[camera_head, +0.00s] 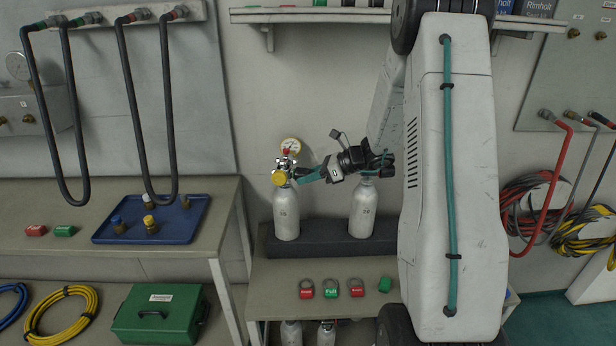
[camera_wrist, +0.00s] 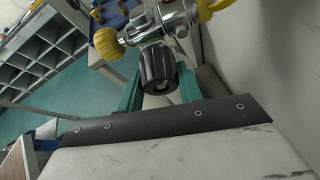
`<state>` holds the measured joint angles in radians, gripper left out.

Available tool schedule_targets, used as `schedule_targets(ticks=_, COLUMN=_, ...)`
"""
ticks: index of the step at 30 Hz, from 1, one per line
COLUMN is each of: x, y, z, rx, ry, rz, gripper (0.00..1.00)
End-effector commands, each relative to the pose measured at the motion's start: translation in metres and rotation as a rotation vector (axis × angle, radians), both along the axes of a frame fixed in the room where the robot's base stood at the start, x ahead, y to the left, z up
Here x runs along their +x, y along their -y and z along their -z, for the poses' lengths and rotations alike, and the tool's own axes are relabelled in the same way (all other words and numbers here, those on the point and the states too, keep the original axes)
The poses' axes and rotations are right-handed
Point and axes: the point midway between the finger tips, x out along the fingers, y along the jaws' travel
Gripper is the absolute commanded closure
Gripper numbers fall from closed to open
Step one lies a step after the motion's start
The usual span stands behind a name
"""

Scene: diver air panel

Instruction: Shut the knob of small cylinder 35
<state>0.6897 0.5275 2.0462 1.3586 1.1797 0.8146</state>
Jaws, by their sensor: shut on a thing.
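Two pale small cylinders stand upright on a dark block. The left cylinder (camera_head: 286,215) has a valve with a yellow knob (camera_head: 279,178) and a round gauge (camera_head: 291,147) above it. The right cylinder (camera_head: 363,212) stands partly behind my arm. I cannot read the number on either. My gripper (camera_head: 306,177) reaches in from the right at the left cylinder's valve. In the wrist view, its teal fingers are shut on a ribbed black knob (camera_wrist: 157,66) of the chrome valve (camera_wrist: 175,22). The yellow knob (camera_wrist: 108,43) is beside it, clear of the fingers.
The dark block (camera_head: 325,244) lies on a bench with several red and green tags (camera_head: 330,288) in front. A blue tray (camera_head: 105,231) with fittings is on the left table. The wall is close behind the cylinders. A shelf (camera_head: 310,15) hangs above.

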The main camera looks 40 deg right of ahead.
Motion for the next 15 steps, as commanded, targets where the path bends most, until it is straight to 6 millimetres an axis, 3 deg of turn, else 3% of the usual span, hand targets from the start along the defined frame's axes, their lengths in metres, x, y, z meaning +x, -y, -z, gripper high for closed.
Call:
schedule_targets(ticks=13, x=0.0002, y=0.0002, z=-0.0004, rx=0.006, ry=-0.006, rz=0.001, gripper=0.86)
schedule_targets(ticks=14, x=0.0002, y=0.0002, z=-0.0004, rx=0.006, ry=-0.006, rz=0.001, gripper=0.58)
schedule_targets(ticks=15, x=0.0002, y=0.0002, z=-0.0004, rx=0.006, ry=-0.006, rz=0.001, gripper=0.47)
